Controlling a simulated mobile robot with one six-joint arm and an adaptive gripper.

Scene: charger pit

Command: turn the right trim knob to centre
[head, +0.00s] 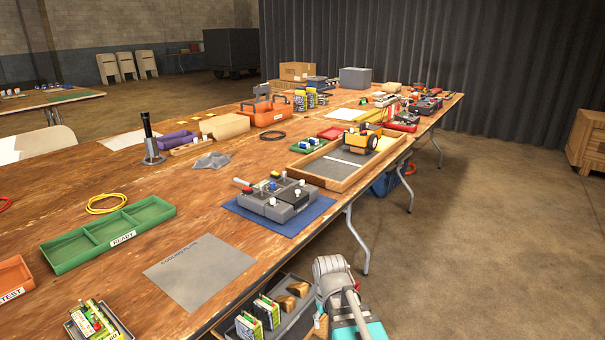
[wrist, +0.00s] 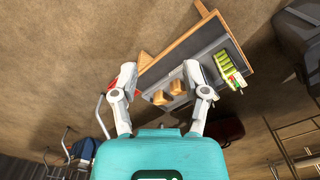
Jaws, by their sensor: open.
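A grey control unit (head: 278,202) sits on a blue mat (head: 313,216) near the table's right edge in the head view. Small knobs and a red-tipped lever (head: 243,184) stand on its top; they are too small to tell which is the right trim knob or how it points. My gripper (wrist: 160,72) is open in the wrist view, its two fingers wide apart with nothing between them. It points down towards a low tray beside the table, away from the control unit. The control unit is not in the wrist view.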

